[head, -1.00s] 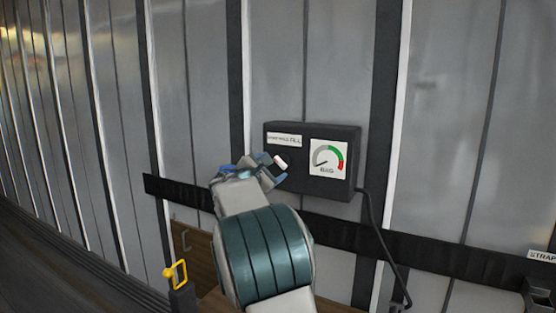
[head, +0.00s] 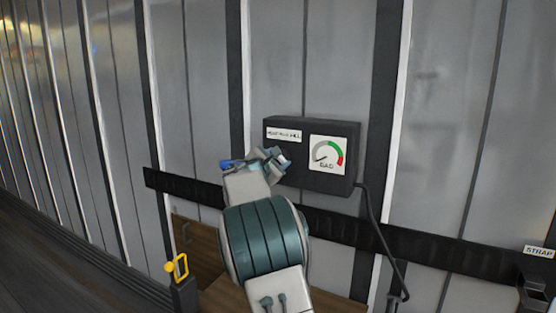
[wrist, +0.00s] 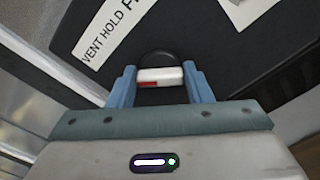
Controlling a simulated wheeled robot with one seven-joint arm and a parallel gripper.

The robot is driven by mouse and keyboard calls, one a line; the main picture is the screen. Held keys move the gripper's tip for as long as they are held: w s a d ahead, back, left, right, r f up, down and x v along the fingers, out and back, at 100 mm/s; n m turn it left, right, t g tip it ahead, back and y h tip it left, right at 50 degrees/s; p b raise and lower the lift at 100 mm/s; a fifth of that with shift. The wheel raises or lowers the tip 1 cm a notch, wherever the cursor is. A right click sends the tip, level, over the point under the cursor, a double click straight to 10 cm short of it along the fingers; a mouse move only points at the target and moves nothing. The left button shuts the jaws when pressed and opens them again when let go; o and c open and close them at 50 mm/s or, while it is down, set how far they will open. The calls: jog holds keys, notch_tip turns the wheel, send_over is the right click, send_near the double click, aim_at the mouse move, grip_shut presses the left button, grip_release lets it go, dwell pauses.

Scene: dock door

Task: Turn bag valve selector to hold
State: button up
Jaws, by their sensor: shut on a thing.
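The bag valve selector (wrist: 160,76) is a small white bar with a red mark on a dark round base, in the wrist view. My gripper (wrist: 161,86) has its two blue fingers on either side of the white bar, shut on it. In the wrist view, the label above reads "VENT HOLD" and a partly cut-off third word. In the head view, my gripper (head: 264,161) is at the lower left of the dark control box (head: 345,185) and hides the selector. A white label (head: 284,136) sits above it.
A gauge (head: 328,155) marked BAG is on the box's right half, its needle pointing lower left. A black hose (head: 373,228) hangs from the box's right side. A yellow handle (head: 176,267) stands at lower left, a STRAP holder (head: 538,285) at lower right.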

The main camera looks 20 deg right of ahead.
jog(key=shift+f+b, duration=0.1)
jog(key=shift+b, duration=0.25)
jog(key=m+b, duration=0.1)
jog(key=b, duration=0.2)
jog(key=shift+f+m, duration=0.25)
jog(key=shift+m, duration=0.15)
jog(key=m+b, duration=0.2)
jog(key=b, duration=0.1)
jog(key=shift+m+b, duration=0.3)
jog(key=shift+b, duration=0.1)
jog(key=m+b, duration=0.3)
jog(key=shift+b, duration=0.35)
jog(key=shift+r+m+b, duration=0.15)
jog(key=shift+m+b, duration=0.75)
jog(key=shift+m, duration=0.2)
jog(key=o, duration=1)
